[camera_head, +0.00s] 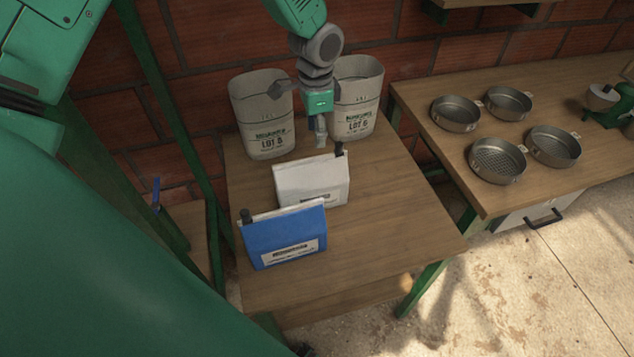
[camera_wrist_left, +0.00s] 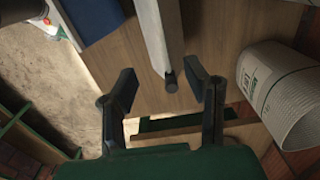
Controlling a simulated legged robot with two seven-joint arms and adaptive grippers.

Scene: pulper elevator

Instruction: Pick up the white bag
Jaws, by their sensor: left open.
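The white bag (camera_head: 312,183) stands upright on the wooden table, with a dark label on its front and a black clip at its top right corner. My left gripper (camera_head: 320,134) hangs just behind the bag's top edge, near the clip end. In the left wrist view my left gripper (camera_wrist_left: 165,93) is open, its two dark fingers apart and empty. The white bag's narrow top (camera_wrist_left: 157,35) and its black clip end show just ahead, between the finger directions. I cannot tell whether any finger touches the bag. My right gripper is not in view.
A blue bag (camera_head: 284,238) stands in front of the white bag, to its left. Two large LOT sacks (camera_head: 262,115) (camera_head: 356,95) stand behind, close to the gripper. The table's right front (camera_head: 390,235) is clear. A side table (camera_head: 440,140) holds several round metal pans.

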